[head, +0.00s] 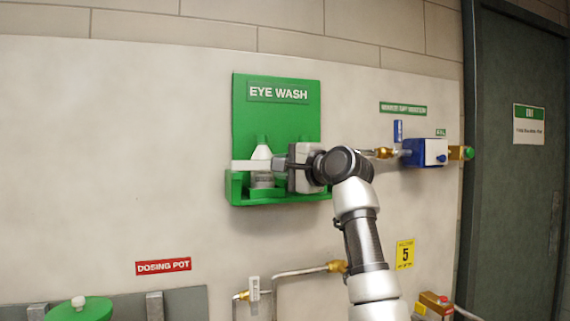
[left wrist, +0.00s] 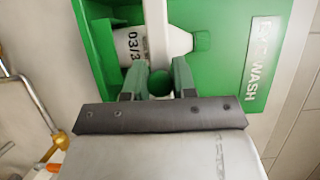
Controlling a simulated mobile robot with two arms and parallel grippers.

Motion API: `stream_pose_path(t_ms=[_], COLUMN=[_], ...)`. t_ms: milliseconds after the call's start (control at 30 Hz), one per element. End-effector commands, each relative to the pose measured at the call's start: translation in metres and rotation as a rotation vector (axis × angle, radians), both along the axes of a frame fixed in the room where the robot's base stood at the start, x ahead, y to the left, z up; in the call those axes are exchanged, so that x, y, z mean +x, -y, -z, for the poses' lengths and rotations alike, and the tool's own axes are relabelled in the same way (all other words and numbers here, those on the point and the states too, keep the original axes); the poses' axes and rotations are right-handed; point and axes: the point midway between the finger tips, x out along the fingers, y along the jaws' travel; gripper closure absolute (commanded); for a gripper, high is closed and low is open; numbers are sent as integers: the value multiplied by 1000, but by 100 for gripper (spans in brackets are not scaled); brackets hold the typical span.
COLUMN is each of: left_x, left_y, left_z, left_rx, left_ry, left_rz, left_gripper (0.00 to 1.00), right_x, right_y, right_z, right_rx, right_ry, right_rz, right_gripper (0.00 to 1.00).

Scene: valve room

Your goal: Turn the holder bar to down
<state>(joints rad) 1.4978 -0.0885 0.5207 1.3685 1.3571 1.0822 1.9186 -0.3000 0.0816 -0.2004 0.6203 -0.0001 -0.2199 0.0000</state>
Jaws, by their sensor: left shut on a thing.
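The green eye wash station (head: 277,118) hangs on the wall. Its white holder bar (head: 248,166) lies level across the front of the bottles, and it also shows in the left wrist view (left wrist: 157,35). A white bottle (head: 262,154) with a green cap stands behind the bar. My left gripper (head: 281,163) is at the bar's right part and shut on it. In the left wrist view the fingers (left wrist: 158,85) sit on either side of a round green end in line with the bar. The second bottle is mostly hidden. My right gripper is not in view.
A blue and white valve (head: 427,152) on brass piping is on the wall to the right. A grey door (head: 515,200) is at far right. Pipes (head: 300,272) and a green-lidded pot (head: 80,309) are below. The wall left of the station is clear.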

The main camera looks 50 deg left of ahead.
Motion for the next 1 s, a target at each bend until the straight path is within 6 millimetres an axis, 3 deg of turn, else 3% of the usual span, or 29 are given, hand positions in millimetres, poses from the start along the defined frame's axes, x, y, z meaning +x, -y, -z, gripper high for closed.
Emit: stream_pose_path(t_ms=[500, 533, 700, 1000], left_x=[0, 1, 0, 0], left_y=[0, 0, 0, 3], left_z=[6, 6, 5, 4], left_rx=[-14, -15, -12, -9], left_ry=[18, 18, 18, 18], left_rz=[0, 0, 0, 1], left_gripper=[100, 72, 48, 48], right_x=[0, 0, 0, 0], right_y=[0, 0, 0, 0], right_z=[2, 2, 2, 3], right_rx=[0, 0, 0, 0], right_ry=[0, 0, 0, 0], right_rz=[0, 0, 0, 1], right_gripper=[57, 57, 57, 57])
